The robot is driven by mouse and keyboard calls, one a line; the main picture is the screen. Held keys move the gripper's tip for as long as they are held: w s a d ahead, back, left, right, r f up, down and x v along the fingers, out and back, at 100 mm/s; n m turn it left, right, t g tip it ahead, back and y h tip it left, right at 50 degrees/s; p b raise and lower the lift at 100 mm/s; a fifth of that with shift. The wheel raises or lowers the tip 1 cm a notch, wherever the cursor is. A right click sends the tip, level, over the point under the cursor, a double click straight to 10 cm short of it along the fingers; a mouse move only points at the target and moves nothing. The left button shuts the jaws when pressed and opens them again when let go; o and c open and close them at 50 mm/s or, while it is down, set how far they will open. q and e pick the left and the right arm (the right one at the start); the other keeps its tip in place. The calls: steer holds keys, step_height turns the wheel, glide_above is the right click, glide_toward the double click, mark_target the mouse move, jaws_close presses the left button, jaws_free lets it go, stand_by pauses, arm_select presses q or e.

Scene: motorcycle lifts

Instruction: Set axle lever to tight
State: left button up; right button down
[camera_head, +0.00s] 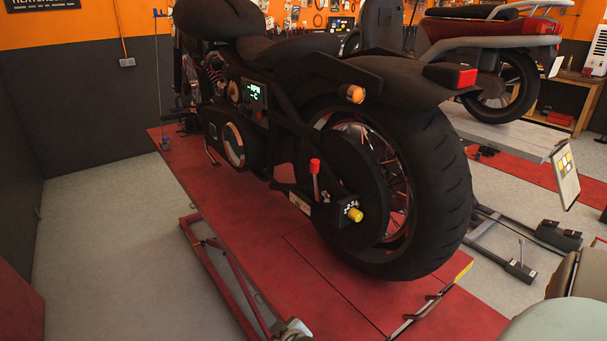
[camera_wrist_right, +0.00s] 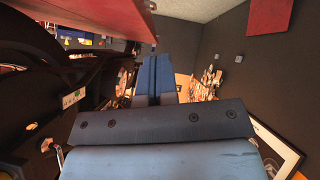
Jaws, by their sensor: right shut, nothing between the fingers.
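In the head view a black motorcycle (camera_head: 270,60) stands on a red lift. A short lever with a red handle (camera_head: 315,167) points up beside the rear wheel (camera_head: 425,170); I take it to be the axle lever. Below and right of it is a yellow knob (camera_head: 354,214) on a dark block with white numbers. My right gripper (camera_wrist_right: 158,62) shows only in the right wrist view, its blue fingers shut together with nothing between them. Dark motorcycle parts with a pale label (camera_wrist_right: 73,98) lie to its left there, apart from the fingers. My left gripper is in no view.
The red lift platform (camera_head: 350,295) has side rails below its left edge. Grey floor (camera_head: 105,230) is clear at the left. A second motorcycle (camera_head: 490,45) stands on another lift at the back right. A small tilted panel (camera_head: 565,176) hangs at the right.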

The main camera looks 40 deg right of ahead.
steer(key=w+d+r+m+g+h+b, duration=0.4)
steer(key=w+d+r+m+g+h, duration=0.4)
steer(key=w+d+r, duration=0.9)
steer(key=a+r+m+g+y+b, duration=0.1)
steer(key=r+m+g, duration=0.1)
steer(key=r, duration=0.6)
steer(key=w+a+r+m+g+y+b, duration=0.1)
steer(key=r+m, duration=0.3)
steer(key=r, duration=0.5)
steer(key=w+a+r+m+g+y+b, duration=0.1)
steer(key=a+r+m+g+y+b, duration=0.1)
steer(key=r, duration=0.7)
steer(key=shift+r+m+g+y, duration=0.25)
steer(key=shift+m+g+y, duration=0.05)
steer(key=shift+m+g, duration=0.4)
steer(key=shift+f, duration=0.1)
steer(key=s+d+f, duration=0.6)
steer(key=s+f, duration=0.1)
steer(key=f, duration=0.1)
